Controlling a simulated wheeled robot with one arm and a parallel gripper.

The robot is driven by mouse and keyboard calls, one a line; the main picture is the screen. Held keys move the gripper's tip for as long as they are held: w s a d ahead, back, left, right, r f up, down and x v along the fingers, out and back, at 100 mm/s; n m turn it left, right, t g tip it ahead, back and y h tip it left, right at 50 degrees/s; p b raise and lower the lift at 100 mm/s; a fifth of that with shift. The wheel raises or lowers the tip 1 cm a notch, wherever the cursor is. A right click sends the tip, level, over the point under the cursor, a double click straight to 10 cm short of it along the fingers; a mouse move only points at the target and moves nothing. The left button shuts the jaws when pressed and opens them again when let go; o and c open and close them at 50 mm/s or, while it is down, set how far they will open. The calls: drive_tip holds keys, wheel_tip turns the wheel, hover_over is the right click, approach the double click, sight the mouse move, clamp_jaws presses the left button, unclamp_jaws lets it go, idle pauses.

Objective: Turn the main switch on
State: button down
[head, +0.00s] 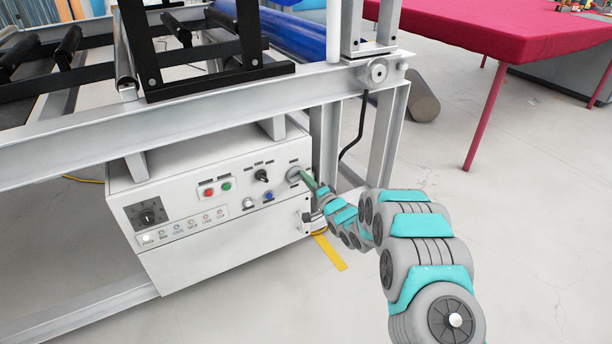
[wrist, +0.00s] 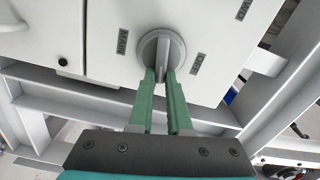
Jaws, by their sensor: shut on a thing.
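The main switch is a round grey rotary knob (wrist: 161,47) with a raised ridge across it. In the wrist view the ridge runs nearly up and down. In the head view the knob (head: 294,174) is at the upper right of the white control box's front. My gripper (wrist: 162,76) has its two green fingers on either side of the ridge's lower end, shut on it. In the head view my gripper (head: 316,186) reaches the knob from the right.
Grey frame beams (head: 390,125) stand close to my arm. A red-covered table (head: 500,25) is farther right, with open floor before it.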

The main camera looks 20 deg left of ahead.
drive_tip(key=shift+w+f+m+p, duration=0.15)
drive_tip(key=shift+m+p, duration=0.25)
drive_tip(key=shift+m, duration=0.7)
drive_tip(key=shift+d, duration=0.1)
drive_tip(key=c, duration=0.9)
unclamp_jaws()
drive_tip(key=shift+f, duration=0.1)
drive_tip(key=shift+o, duration=0.2)
drive_tip(key=v, duration=0.7)
drive_tip(key=shift+s+d+b, duration=0.2)
drive_tip(key=shift+s+b, duration=0.15)
drive_tip(key=shift+b, duration=0.05)
